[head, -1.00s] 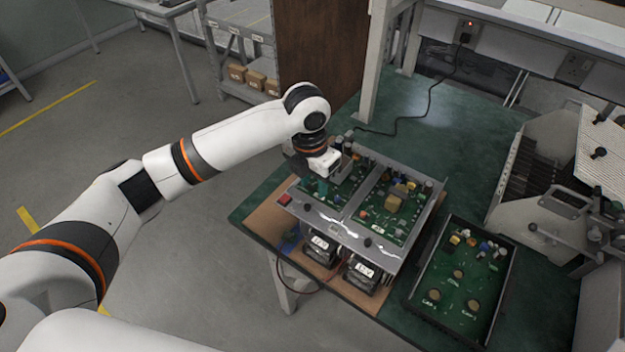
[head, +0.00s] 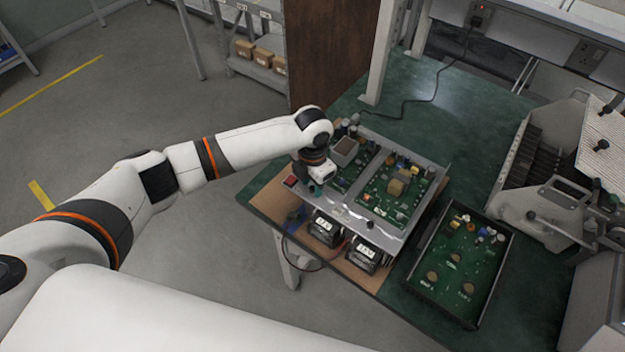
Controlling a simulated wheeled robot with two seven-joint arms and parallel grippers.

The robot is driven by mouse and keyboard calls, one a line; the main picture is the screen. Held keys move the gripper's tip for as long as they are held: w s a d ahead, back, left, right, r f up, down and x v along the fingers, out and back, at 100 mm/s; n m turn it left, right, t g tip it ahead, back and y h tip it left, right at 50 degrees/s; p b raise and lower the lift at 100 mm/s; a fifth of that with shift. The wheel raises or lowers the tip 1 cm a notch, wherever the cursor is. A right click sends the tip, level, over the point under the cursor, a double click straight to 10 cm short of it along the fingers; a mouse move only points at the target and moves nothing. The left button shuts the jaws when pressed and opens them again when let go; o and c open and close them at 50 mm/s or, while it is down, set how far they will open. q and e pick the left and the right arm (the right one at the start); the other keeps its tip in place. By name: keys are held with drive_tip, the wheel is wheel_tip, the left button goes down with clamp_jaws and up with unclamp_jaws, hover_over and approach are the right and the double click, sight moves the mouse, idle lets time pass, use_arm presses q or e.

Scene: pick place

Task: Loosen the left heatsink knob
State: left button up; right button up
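A metal-framed unit with two green circuit boards (head: 386,207) sits on the bench. A grey-brown block (head: 344,150), possibly a heatsink, stands on the left board, and a tan block (head: 396,187) stands on the right board. A small dark knob (head: 371,225) shows on the front metal strip. My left gripper (head: 314,187) points down over the left end of that strip, beside the red switch (head: 290,181). Its fingertips are too small and hidden to tell whether they are open or touch anything. Any knob under it is hidden. My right gripper is out of view.
A black tray with a green board (head: 460,262) lies to the right. A grey machine (head: 545,190) stands at the far right.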

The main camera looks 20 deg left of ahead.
use_arm(q)
drive_tip(key=shift+f, duration=0.2)
drive_tip(key=shift+c, duration=0.6)
clamp_jaws()
drive_tip(key=shift+r+n, duration=0.1)
drive_tip(key=shift+n, duration=0.2)
